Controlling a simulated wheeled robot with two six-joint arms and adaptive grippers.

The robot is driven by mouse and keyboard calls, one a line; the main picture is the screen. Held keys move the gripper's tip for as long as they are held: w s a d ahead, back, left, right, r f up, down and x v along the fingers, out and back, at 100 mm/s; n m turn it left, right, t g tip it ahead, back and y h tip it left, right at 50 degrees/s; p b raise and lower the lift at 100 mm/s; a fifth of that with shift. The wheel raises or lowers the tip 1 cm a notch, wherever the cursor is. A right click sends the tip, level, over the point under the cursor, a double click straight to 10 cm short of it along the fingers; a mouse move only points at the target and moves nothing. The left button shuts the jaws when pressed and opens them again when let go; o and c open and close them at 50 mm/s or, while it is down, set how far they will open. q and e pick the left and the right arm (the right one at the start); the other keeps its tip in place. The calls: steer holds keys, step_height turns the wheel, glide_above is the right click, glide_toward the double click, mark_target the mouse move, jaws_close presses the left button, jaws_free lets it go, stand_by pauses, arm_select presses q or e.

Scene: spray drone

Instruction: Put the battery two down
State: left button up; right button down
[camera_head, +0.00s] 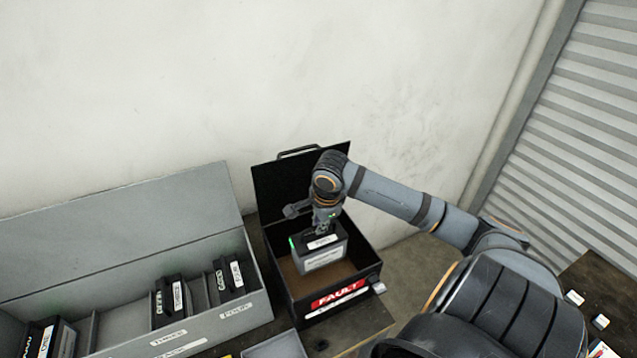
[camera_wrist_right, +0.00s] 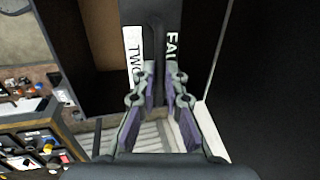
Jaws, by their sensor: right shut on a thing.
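The battery two (camera_head: 322,255) is a dark block with a grey side and white labels. In the head view it hangs in the mouth of the open black box (camera_head: 361,283) with the red FAULT label. My right gripper (camera_head: 322,231) is shut on the top of this battery from above. In the right wrist view the gripper (camera_wrist_right: 160,85) has its fingers on the battery (camera_wrist_right: 153,25), whose white label reads TWO. Whether the battery touches the box floor cannot be told. My left gripper is not in view.
A long grey case (camera_head: 215,326) with its lid raised stands left of the black box, holding several dark batteries in slots. The black box's lid (camera_head: 275,186) stands open at the back. Small white blocks (camera_head: 600,321) lie on a surface at the right.

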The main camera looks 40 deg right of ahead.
mark_target(319, 237)
step_height(319, 237, down, 5)
steer(key=shift+a+f, duration=0.1)
steer(key=shift+f, duration=0.25)
steer(key=x, duration=0.3)
steer(key=shift+s+a, duration=0.15)
steer(key=shift+s, duration=0.25)
steer(key=shift+f, duration=0.6)
steer(key=c, duration=1.8)
jaws_free()
steer(key=shift+f, duration=0.15)
steer(key=o, duration=0.4)
steer(key=shift+s, duration=0.15)
